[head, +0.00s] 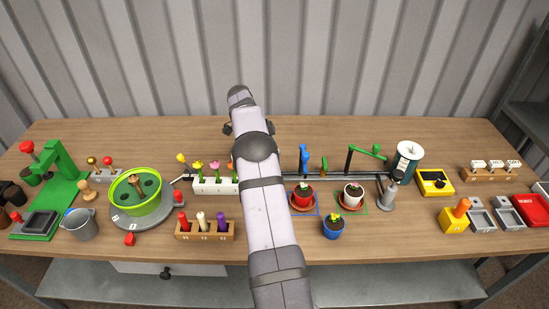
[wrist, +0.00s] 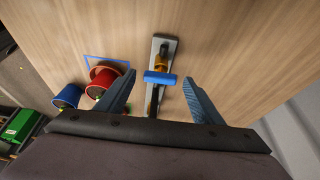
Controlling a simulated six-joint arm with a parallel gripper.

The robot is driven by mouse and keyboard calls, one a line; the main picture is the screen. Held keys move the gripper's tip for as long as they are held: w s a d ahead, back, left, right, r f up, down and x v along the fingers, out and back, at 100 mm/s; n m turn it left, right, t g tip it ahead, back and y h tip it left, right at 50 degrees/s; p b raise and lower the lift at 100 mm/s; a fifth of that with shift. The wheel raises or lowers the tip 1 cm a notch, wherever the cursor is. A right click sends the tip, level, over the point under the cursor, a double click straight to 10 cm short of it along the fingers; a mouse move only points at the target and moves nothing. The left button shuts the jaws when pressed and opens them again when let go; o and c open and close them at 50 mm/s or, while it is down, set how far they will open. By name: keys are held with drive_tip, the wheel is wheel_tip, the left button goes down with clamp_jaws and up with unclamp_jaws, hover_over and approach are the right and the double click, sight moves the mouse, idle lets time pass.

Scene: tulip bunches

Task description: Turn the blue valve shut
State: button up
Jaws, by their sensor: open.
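The blue valve handle (head: 304,154) stands upright on a dark post at the back middle of the table, just right of my arm in the head view. In the wrist view the blue handle (wrist: 158,77) is a short bar lying crosswise above a grey base plate (wrist: 163,46) with an orange part beside it. My gripper (wrist: 160,76) is open, its two fingers on either side of the blue handle in that view, with gaps at both ends. I cannot tell how far above or below the handle the fingertips are. In the head view my arm hides the gripper.
A red pot (head: 302,196) and a white pot (head: 353,196) stand in marked squares in front of the valve, with a blue pot (head: 333,227) nearer the edge. A white tulip rack (head: 214,186) is left of my arm.

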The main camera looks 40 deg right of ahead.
drive_tip(key=shift+r, duration=0.1)
drive_tip(key=v, duration=0.7)
idle(0.5)
